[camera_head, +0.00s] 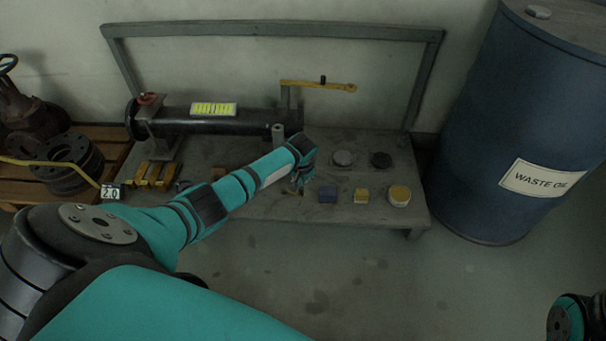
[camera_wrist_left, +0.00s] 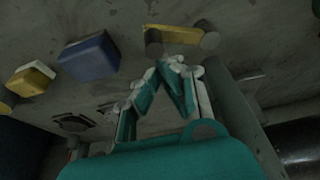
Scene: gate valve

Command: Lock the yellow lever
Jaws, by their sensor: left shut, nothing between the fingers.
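The yellow lever (camera_head: 318,85) lies level across the back of the bench, with a small black peg at its right part. It stands by the end of a dark pipe (camera_head: 220,120). My left gripper (camera_head: 299,187) is low over the front of the bench, well in front of the lever and apart from it. Its fingers are together and empty in the left wrist view (camera_wrist_left: 172,66). A yellow piece with dark round ends (camera_wrist_left: 178,35) lies just beyond the fingertips there; I cannot tell what it is.
A blue block (camera_head: 327,195), a yellow block (camera_head: 361,196) and round caps (camera_head: 399,195) sit on the bench (camera_head: 270,208) right of my left gripper. A blue waste oil drum (camera_head: 520,120) stands at the right. The floor in front is clear.

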